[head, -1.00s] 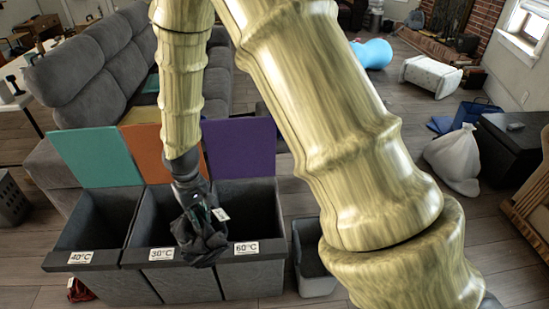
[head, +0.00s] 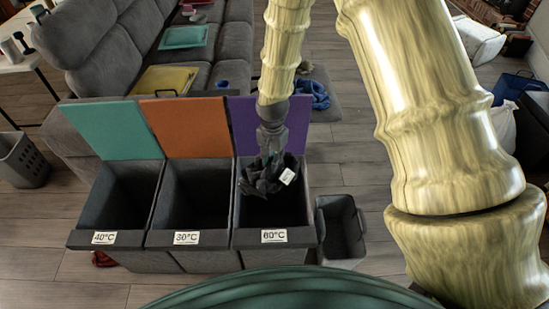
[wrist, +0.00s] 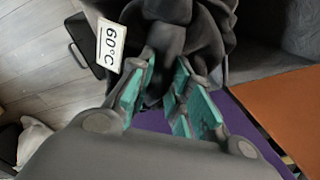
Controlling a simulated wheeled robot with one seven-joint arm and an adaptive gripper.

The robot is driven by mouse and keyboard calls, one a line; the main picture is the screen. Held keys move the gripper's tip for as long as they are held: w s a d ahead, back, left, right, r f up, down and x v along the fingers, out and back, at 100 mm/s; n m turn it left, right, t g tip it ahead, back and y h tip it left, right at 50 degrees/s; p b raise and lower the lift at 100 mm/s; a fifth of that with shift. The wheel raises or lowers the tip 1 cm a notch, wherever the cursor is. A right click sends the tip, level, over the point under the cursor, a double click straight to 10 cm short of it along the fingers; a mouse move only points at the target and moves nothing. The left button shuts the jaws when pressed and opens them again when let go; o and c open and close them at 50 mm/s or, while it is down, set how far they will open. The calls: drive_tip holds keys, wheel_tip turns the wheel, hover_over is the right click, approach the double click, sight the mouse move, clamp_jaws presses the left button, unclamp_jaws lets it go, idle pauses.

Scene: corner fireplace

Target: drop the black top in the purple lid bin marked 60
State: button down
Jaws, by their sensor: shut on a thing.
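The black top (head: 260,181) hangs bunched from my gripper (head: 271,150), over the opening of the purple-lid bin (head: 304,237). The bin's front label reads 60°C, and its purple lid (head: 242,118) stands open behind. I cannot tell whether the top's lower folds are below the rim. A white tag hangs on the top's right side. In the wrist view my gripper (wrist: 163,88) has its teal-padded fingers shut on the dark cloth (wrist: 180,40), and the tag beside it reads 60°C. The fingertips are partly hidden by cloth.
The 30°C bin (head: 187,239) with an orange lid and the 40°C bin (head: 106,238) with a teal lid stand open to the left. A small grey bin (head: 343,232) stands close on the right. A grey sofa (head: 110,60) is behind the lids.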

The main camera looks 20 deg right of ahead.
drive_tip(key=m, duration=0.2)
drive_tip(key=f+m+p, duration=0.1)
drive_tip(key=f+m, duration=0.1)
drive_tip(key=m, duration=0.1)
drive_tip(key=shift+w+d+m+p, duration=0.3)
drive_tip(key=shift+w+d+p, duration=0.05)
drive_tip(key=shift+w, duration=0.05)
drive_tip(key=m, duration=0.1)
drive_tip(key=f+m, duration=0.2)
drive_tip(key=shift+w+d+p, duration=0.2)
drive_tip(key=shift+d+p, duration=0.05)
drive_tip(key=shift+p, duration=0.1)
wheel_tip(320, 180, down, 12)
drive_tip(key=b, duration=0.7)
drive_tip(key=c, duration=1.3)
unclamp_jaws()
drive_tip(key=shift+o, duration=0.2)
wheel_tip(320, 180, up, 12)
drive_tip(key=shift+f, duration=0.1)
